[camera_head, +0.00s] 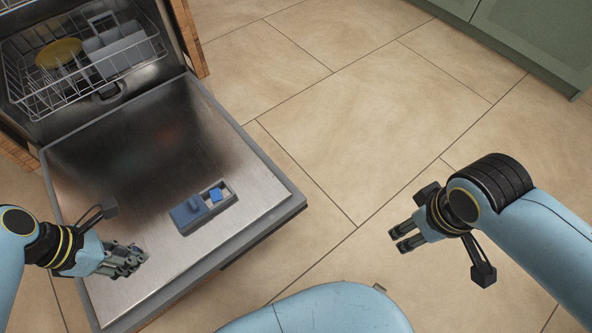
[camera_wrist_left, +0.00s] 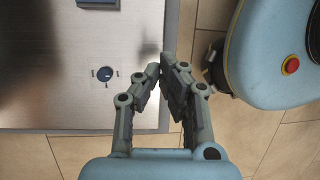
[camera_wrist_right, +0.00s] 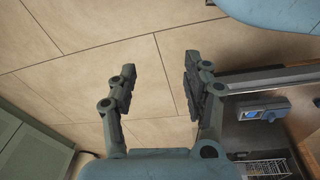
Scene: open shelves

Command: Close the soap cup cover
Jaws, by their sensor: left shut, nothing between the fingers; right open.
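The soap cup (camera_head: 226,203) is set in the inner face of the lowered dishwasher door. Its blue cover (camera_head: 187,212) sits at the left part of the cup, and the right part is uncovered with a blue piece (camera_head: 215,194) inside. The soap cup also shows in the right wrist view (camera_wrist_right: 283,108). My left gripper (camera_head: 141,258) is shut and empty over the door, left of and nearer than the cup; its tips meet in the left wrist view (camera_wrist_left: 163,74). My right gripper (camera_head: 397,239) is open and empty over the floor, right of the door; its spread fingers show in the right wrist view (camera_wrist_right: 158,72).
A wire rack (camera_head: 90,75) with a yellow dish (camera_head: 58,53) is inside the dishwasher. The tiled floor (camera_head: 340,110) is clear right of the door. Green cabinets (camera_head: 535,40) stand at the far right.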

